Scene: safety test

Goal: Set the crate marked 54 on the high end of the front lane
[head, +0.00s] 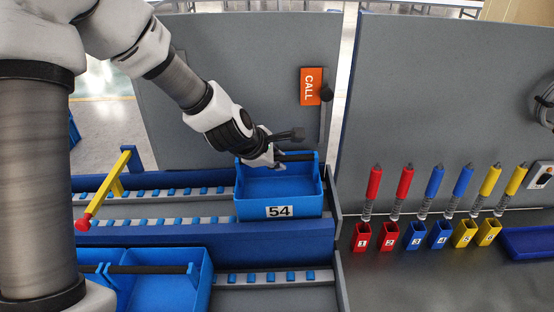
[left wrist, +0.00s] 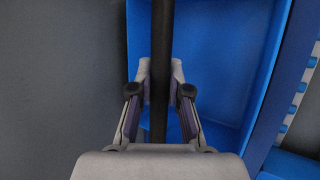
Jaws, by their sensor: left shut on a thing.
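The blue crate marked 54 (head: 280,211) is upright at the right end of the back lane (head: 150,194). I cannot tell whether it rests on the rollers or hangs just above them. My left gripper (head: 277,160) is shut on the crate's black handle bar. In the left wrist view the fingers (left wrist: 160,93) close around the bar (left wrist: 161,50), with the blue crate wall (left wrist: 225,60) behind. The front lane (head: 270,278) runs nearer to me, with bare rollers at its right part. My right gripper is out of view.
Another blue crate with a black bar (head: 150,268) stands on the front lane at left. A yellow lever with a red tip (head: 112,190) rises over the back lane. A grey panel with an orange CALL sign (head: 311,86) stands behind. Numbered colored holders (head: 415,236) stand at right.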

